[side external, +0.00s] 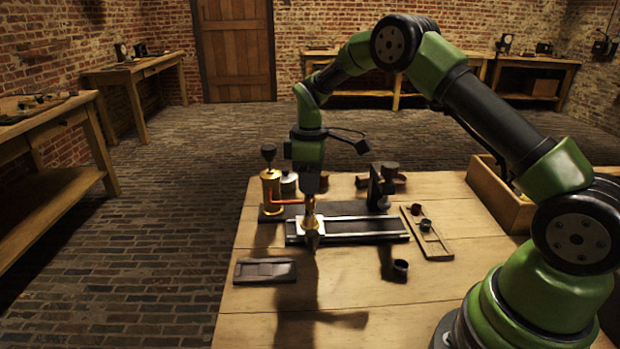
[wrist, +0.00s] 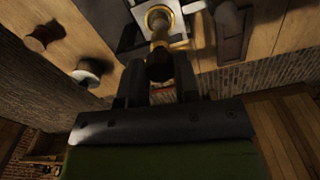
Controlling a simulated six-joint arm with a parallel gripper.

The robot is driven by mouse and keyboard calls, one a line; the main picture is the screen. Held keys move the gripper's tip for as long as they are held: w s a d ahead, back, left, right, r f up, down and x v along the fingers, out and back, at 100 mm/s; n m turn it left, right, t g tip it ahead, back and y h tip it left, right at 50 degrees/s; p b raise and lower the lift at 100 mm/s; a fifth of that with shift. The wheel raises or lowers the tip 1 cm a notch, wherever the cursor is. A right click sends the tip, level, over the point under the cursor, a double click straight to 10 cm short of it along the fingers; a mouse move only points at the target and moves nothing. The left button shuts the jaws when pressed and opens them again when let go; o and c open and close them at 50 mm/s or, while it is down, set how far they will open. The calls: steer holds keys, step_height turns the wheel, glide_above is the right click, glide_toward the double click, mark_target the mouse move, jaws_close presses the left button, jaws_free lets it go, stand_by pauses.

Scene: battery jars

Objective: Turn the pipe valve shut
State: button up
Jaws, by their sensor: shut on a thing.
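A brass cylinder (side external: 270,190) with a dark knob on top stands at the left of the bench fixture. A red pipe (side external: 289,201) runs from it to the right, towards a brass piece (side external: 310,218) under my gripper (side external: 311,196). I take this brass piece to be the pipe valve, but its handle angle is hidden. My gripper points down and is shut on it. In the wrist view, the brass piece (wrist: 158,24) with a dark round end sits between my two fingers, over a pale plate with a brass ring.
A dark rail (side external: 365,230) lies just right of the gripper, with a black upright (side external: 379,188) behind. A wooden tray (side external: 427,235) with small dark jars is further right. A dark flat block (side external: 265,270) and a loose cup (side external: 400,268) lie in front. The bench's front is mostly clear.

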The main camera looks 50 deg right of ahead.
steer(key=o, duration=0.9)
step_height(320, 180, up, 9)
steer(key=shift+f, duration=0.1)
steer(key=shift+r, duration=0.6)
